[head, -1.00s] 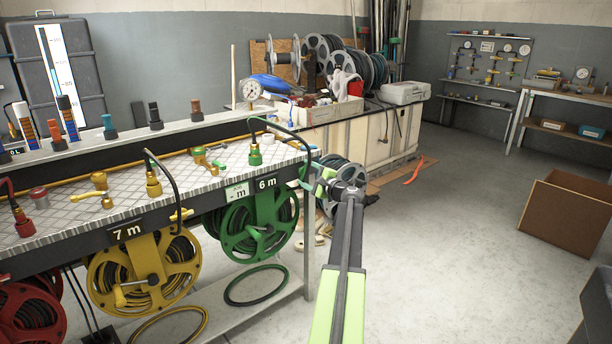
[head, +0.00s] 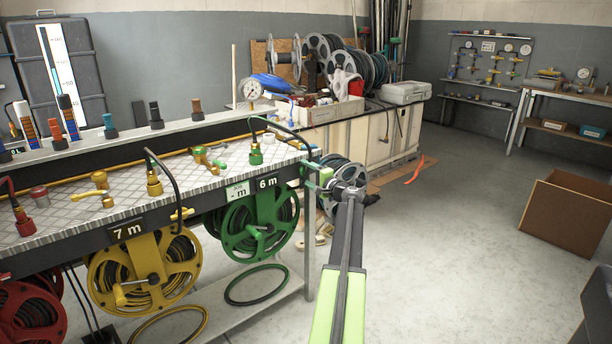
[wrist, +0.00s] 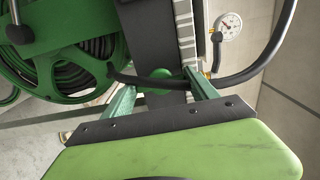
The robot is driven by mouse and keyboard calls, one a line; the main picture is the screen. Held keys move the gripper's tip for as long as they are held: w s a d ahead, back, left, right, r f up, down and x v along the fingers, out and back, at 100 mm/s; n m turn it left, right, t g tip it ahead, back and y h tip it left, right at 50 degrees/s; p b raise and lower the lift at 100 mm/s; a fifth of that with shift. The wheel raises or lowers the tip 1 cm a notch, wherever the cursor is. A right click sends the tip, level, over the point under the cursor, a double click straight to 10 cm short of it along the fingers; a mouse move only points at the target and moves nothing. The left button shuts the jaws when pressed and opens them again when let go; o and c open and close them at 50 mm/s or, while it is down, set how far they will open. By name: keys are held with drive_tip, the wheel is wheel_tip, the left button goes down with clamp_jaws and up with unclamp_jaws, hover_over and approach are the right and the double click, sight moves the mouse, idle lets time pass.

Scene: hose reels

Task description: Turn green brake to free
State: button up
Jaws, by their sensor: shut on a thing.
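The green hose reel (head: 258,228) hangs under the bench by the 6 m sign, and its dark hose and green frame (wrist: 62,62) show in the wrist view. My gripper (head: 318,180) is at the bench's right end, beside this reel. In the wrist view my gripper (wrist: 160,84) has a finger on each side of the rounded green brake (wrist: 160,74) and is shut on it. The fingers hide part of the brake, and its setting cannot be read. In the head view the brake is hard to make out behind my gripper.
A black hose (wrist: 245,72) curves close by my gripper on the right in the wrist view, near a pressure gauge (wrist: 228,26). The yellow reel (head: 143,268) hangs left of the green one. A cardboard box (head: 568,212) stands far right.

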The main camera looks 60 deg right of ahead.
drive_tip(key=shift+w, duration=0.15)
drive_tip(key=o, duration=1.3)
drive_tip(key=shift+o, duration=0.3)
drive_tip(key=v, duration=1.7)
drive_tip(key=shift+s, duration=0.25)
drive_tip(key=shift+a, duration=0.1)
